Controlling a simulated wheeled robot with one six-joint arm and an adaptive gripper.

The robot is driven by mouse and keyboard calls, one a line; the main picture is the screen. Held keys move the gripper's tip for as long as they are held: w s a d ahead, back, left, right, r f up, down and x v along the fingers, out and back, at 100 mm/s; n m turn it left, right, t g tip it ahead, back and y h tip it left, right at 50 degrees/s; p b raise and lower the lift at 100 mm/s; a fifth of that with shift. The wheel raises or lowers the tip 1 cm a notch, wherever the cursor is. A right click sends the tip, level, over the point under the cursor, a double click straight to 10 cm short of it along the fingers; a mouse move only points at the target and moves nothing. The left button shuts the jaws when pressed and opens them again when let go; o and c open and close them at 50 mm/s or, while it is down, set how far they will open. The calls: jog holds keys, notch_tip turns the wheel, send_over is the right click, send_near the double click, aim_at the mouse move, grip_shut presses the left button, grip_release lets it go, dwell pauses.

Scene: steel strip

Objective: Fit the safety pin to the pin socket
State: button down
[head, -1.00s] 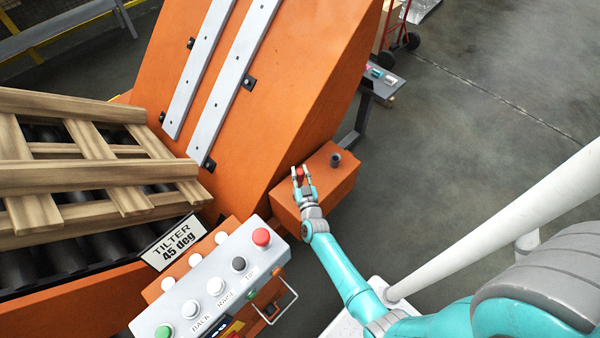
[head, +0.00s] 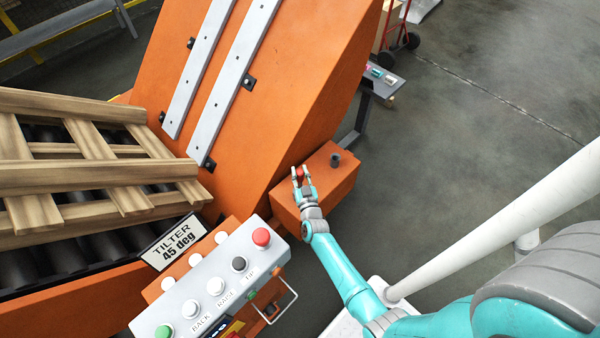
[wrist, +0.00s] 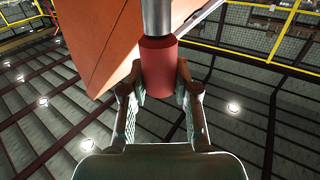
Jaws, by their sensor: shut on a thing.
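My gripper (head: 300,174) is shut on the red grip of the safety pin (head: 300,171), over or beside the left part of the orange block. In the wrist view the red grip (wrist: 159,68) sits between the fingers, and a grey steel shaft runs from it out of the top of the picture. The shaft's far end is out of view there. A short dark grey round stub (head: 336,159) stands on the orange block, right of my gripper and apart from it. It may be the pin socket, but I cannot tell for sure.
The tilted orange plate (head: 290,60) with light rails rises just behind my gripper. A button panel (head: 214,285) with a handle is at the lower left, near my arm. Wooden pallets (head: 90,170) lie left. A small table (head: 385,84) stands behind. Floor at right is clear.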

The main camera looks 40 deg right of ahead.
aim_at(301, 183)
jog(key=shift+f, duration=2.8)
jog(key=c, duration=0.8)
grip_release()
jog(key=shift+s+a, duration=0.1)
jog(key=v, duration=1.1)
jog(key=shift+s+a, duration=0.15)
jog(key=shift+s, duration=0.2)
